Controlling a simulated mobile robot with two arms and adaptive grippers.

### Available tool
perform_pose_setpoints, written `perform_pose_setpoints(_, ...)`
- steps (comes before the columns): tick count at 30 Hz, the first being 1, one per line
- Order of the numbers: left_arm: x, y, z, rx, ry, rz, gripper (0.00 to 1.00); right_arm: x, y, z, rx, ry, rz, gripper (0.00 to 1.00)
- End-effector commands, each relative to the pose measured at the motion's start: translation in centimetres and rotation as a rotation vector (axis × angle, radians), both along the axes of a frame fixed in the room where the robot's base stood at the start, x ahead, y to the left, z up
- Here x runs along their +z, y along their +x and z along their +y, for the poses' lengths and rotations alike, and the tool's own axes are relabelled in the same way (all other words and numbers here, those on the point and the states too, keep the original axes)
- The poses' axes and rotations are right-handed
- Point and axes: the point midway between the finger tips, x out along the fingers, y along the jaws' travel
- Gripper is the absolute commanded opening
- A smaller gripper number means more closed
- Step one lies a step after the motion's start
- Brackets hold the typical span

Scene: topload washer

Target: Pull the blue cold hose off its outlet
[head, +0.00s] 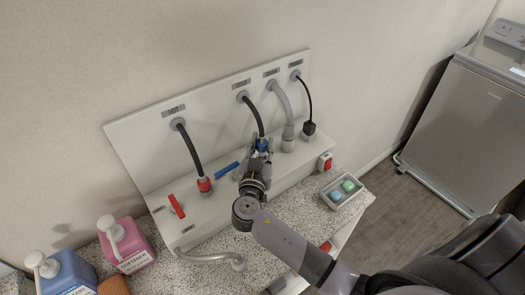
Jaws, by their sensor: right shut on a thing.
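The cold hose is a black hose (253,114) that curves down from the white back panel to a blue connector (262,144) at its lower end. My right gripper (261,149) is shut on the blue connector. The fingers stand on both sides of it and hide its lower part and the outlet, so I cannot tell whether the connector is seated. My left gripper is not in view.
The red-ended hot hose (188,149) and red handle (176,206) are left; a blue handle (229,170) is close to my gripper. A grey hose (283,103) and black plug (309,127) are right.

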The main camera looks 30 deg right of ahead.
Motion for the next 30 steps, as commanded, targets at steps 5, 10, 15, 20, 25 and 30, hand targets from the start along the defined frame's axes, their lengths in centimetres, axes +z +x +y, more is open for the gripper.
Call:
perform_pose_setpoints(5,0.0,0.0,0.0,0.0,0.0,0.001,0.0,0.1,0.0,0.0,0.0,0.0,0.0,0.0)
perform_pose_setpoints(10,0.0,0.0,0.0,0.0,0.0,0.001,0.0,0.1,0.0,0.0,0.001,0.0,0.0,0.0)
perform_pose_setpoints(15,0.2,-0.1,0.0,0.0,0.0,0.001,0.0,1.0,0.0,0.1,0.001,0.002,-0.001,0.0)
perform_pose_setpoints(20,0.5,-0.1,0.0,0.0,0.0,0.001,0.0,2.3,0.0,0.1,0.001,0.002,-0.003,0.0)
perform_pose_setpoints(25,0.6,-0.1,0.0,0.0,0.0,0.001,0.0,3.1,0.0,0.0,0.001,0.001,-0.001,0.0)
perform_pose_setpoints(30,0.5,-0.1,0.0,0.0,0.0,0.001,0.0,3.1,0.0,0.0,0.001,0.0,0.0,0.0)
